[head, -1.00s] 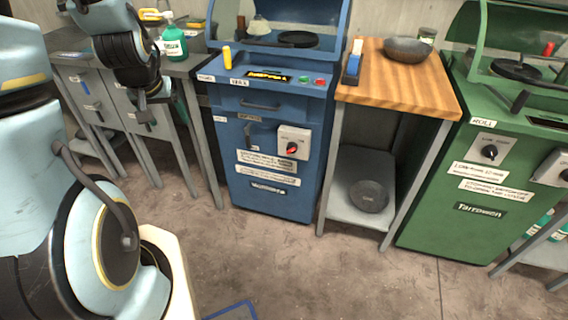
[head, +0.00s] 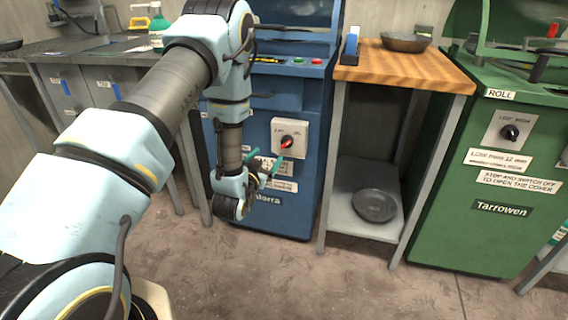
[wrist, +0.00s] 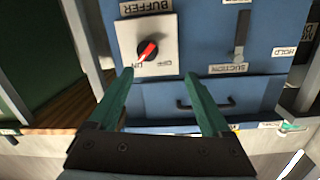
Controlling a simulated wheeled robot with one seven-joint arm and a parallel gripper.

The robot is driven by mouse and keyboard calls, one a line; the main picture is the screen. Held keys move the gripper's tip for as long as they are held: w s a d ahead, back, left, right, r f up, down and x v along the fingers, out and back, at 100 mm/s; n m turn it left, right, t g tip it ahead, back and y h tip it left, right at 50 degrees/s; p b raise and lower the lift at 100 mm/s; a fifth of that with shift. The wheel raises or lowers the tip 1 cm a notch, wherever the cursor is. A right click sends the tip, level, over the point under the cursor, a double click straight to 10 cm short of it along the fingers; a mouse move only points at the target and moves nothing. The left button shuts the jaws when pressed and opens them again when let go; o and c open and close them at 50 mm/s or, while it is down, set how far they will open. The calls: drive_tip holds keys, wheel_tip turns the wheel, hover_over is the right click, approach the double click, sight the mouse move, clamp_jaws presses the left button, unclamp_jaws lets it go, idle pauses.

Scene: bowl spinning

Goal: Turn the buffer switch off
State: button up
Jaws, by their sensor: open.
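The buffer switch is a dark knob with a red pointer (wrist: 147,51) on a pale square plate (wrist: 168,28) on the blue machine. In the wrist view it lies below the BUFFER label (wrist: 146,7), and the pointer slants with one end near the ON marking. The OFF marking is beside it. In the head view the switch (head: 287,143) shows just right of my gripper (head: 267,158). My gripper is open and empty, its two green fingers (wrist: 158,76) apart and pointing at the plate. The knob shows beyond the fingertips, left of their middle; no contact shows.
The blue machine (head: 312,95) also carries a suction lever (wrist: 239,38) and a handle (wrist: 205,104). A wooden-topped table (head: 405,68) with a bowl (head: 406,42) stands to its right, then a green machine (head: 520,135) with its own knob. Floor in front is clear.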

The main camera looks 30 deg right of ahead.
sight(285, 145)
drive_tip(key=shift+h, duration=0.5)
drive_tip(key=x, duration=0.3)
drive_tip(key=s+d+f+x, duration=0.1)
drive_tip(key=x, duration=0.6)
drive_tip(key=shift+d+f, duration=0.25)
drive_tip(key=shift+d, duration=0.1)
drive_tip(key=shift+s, duration=0.1)
clamp_jaws()
